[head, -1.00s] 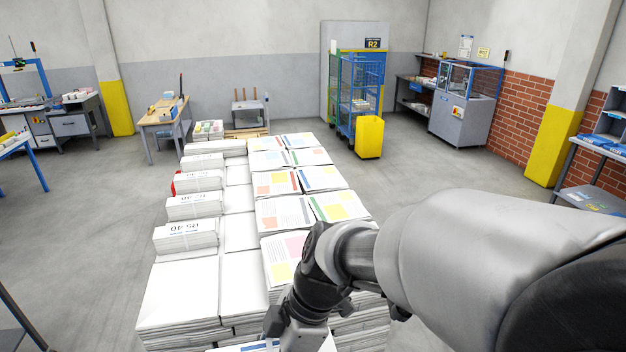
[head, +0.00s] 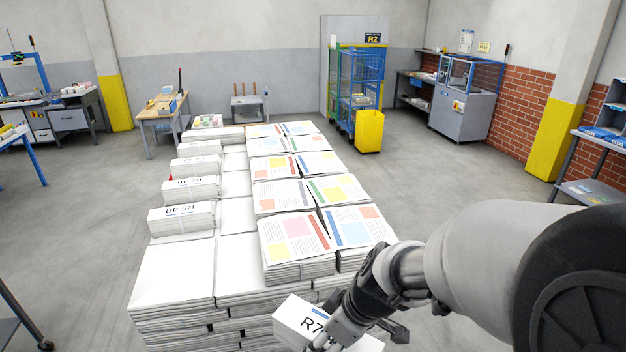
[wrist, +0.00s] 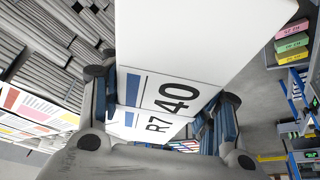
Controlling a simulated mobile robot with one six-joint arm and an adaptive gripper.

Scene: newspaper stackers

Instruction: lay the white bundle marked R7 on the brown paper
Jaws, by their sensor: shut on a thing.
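The white bundle marked R7 (head: 289,313) is at the bottom of the head view, in front of the near side of the big paper stack. My gripper (head: 334,334) is shut on it and holds it tilted, partly covering its label. In the wrist view the bundle (wrist: 205,35) fills the upper middle, with "R7" and "40" and blue bars showing. The fingers of my gripper (wrist: 163,100) lie on either side of it. I cannot make out any brown paper in these views.
The large stack (head: 172,275) has white sheets, printed papers (head: 296,238) and a row of white bundles (head: 181,219) marked R5 along its left. A yellow bin (head: 369,132) and blue cage cart (head: 358,85) stand behind.

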